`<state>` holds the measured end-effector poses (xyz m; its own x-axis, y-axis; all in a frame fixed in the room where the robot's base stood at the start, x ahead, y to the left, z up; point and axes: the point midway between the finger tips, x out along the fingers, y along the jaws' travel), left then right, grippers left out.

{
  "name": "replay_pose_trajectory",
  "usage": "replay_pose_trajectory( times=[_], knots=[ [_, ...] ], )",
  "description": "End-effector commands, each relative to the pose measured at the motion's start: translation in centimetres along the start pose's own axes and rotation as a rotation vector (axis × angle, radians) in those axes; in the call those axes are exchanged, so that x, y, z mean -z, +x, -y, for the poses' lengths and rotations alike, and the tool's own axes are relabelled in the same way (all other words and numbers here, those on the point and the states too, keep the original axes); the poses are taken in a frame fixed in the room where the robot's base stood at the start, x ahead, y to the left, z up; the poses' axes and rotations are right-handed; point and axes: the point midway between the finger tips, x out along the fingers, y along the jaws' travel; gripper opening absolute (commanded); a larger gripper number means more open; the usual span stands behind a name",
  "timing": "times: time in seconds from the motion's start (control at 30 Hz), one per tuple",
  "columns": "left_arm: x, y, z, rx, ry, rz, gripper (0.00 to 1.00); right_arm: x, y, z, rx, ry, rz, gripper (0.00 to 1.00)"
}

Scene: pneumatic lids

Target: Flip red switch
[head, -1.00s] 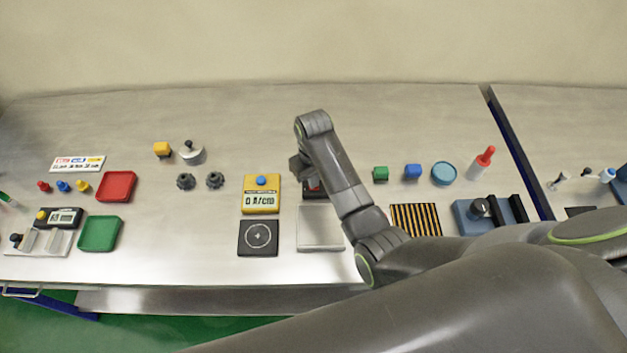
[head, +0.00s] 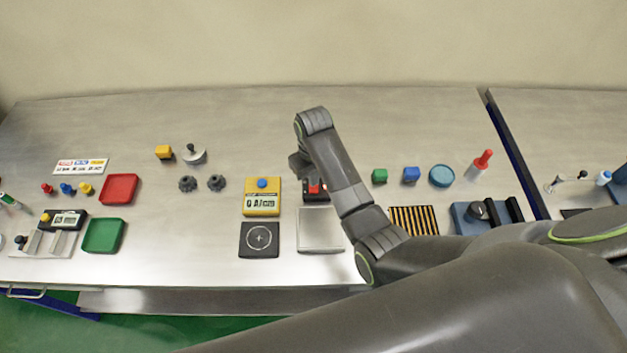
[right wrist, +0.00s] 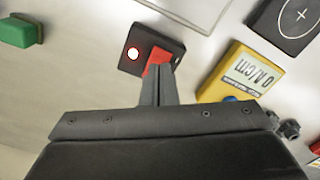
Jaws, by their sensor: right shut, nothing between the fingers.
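The red switch (right wrist: 158,62) sits on a small dark box (right wrist: 150,38) in the right wrist view. In the head view the red switch (head: 313,187) shows partly beside my arm, which hides part of the box. My right gripper (head: 299,166) is mostly hidden there by its own wrist. My left gripper is not in view.
A yellow meter (head: 262,207) stands left of the box, with a black crosshair pad (head: 259,240) in front of it. A silver plate (head: 319,240) lies in front of the box. The back of the table is clear.

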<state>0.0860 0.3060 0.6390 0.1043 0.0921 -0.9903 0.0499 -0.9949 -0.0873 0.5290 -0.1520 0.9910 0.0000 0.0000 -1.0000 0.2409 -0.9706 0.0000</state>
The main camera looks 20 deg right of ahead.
Motion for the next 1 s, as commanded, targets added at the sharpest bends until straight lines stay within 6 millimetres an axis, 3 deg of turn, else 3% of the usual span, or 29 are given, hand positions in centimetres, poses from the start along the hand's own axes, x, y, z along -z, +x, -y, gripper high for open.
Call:
replay_pose_trajectory(
  times=[0.5,1.0],
  knots=[
    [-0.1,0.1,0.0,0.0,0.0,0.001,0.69,0.0,-3.8,0.0,0.0,0.0,-0.001,0.0],
    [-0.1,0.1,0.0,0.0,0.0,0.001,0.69,0.0,-3.9,0.0,0.0,0.0,0.0,0.0]
  ],
)
